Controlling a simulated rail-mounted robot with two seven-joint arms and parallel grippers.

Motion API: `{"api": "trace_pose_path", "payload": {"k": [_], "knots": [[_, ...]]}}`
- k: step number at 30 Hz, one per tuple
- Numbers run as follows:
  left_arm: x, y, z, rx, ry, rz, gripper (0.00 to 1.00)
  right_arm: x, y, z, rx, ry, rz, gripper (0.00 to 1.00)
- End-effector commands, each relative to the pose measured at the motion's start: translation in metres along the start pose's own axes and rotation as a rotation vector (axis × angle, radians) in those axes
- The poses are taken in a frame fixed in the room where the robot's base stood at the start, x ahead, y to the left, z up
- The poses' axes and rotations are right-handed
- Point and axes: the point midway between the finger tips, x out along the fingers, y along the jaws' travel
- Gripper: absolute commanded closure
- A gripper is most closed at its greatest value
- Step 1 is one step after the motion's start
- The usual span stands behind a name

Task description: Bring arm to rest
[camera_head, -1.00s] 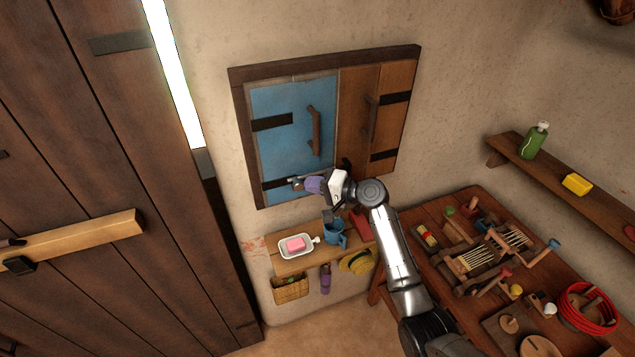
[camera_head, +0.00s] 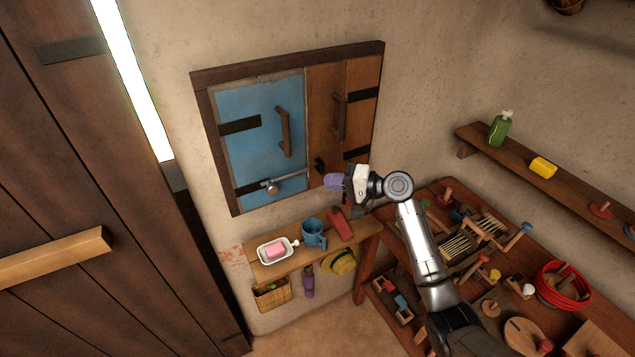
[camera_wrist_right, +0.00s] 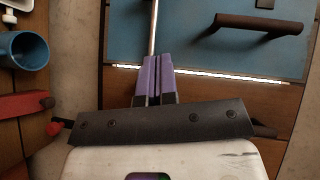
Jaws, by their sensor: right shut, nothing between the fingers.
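My right arm (camera_head: 420,250) reaches up from the lower right in the head view. Its gripper (camera_head: 332,182) has purple fingers pressed together and empty, in front of the lower right part of the wall hatch frame. The fingers also show shut in the right wrist view (camera_wrist_right: 158,78). A metal rod with a round end (camera_head: 287,181) lies across the bottom of the blue hatch door (camera_head: 255,140), left of the fingertips and apart from them in the head view. In the right wrist view the rod (camera_wrist_right: 152,28) lines up beyond the fingers. My left gripper is not in view.
Below the hatch, a small shelf (camera_head: 262,272) carries a soap dish (camera_head: 290,255), a blue mug (camera_head: 314,234) and a red object (camera_head: 340,223). A cluttered workbench (camera_head: 368,250) stands at right, under a wall shelf (camera_head: 560,180). A plank door (camera_head: 60,190) is at left.

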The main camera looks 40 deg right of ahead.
Motion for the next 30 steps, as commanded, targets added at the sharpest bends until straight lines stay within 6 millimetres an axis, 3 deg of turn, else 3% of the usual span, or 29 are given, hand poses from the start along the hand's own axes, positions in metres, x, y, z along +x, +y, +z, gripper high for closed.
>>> {"api": "trace_pose_path", "payload": {"k": [6,16,21,26,30], "knots": [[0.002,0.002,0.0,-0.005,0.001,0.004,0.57,-0.011,0.0,0.0,-0.001,0.0,0.001,1.0],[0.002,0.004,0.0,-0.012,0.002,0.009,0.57,-0.012,0.001,0.002,-0.081,-0.013,0.009,1.0],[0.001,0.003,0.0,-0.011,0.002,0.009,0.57,-0.019,0.022,0.004,-0.397,-0.03,0.218,1.0],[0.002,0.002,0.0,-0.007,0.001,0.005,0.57,-0.026,0.015,0.015,-0.76,-0.026,0.47,1.0],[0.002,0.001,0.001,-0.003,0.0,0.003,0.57,-0.027,0.008,0.043,-1.008,-0.025,0.653,1.0]]}}
